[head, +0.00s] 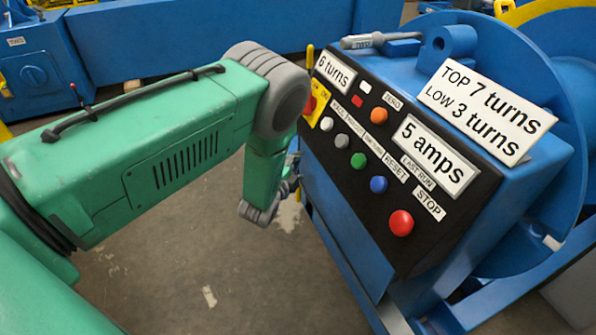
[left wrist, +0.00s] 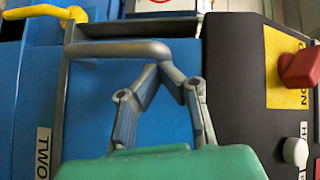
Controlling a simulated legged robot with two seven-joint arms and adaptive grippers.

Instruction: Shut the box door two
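A blue panel (left wrist: 95,110) in the left wrist view has a white label reading TWO on the blue surface at its left. A grey bar handle (left wrist: 120,50) runs along its top and bends down at its right end. My left gripper (left wrist: 167,72) has its fingertips together just below that bend; I see nothing clearly held, and whether they touch the handle is unclear. In the head view my left gripper (head: 289,184) is mostly hidden behind my green forearm, beside the control box. My right gripper is not in view.
A black control panel (head: 330,150) with coloured buttons and a red stop button (head: 401,223) stands just right of my left arm. A yellow lever (left wrist: 45,12) is at the upper left in the wrist view. The grey floor (head: 230,280) below is open.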

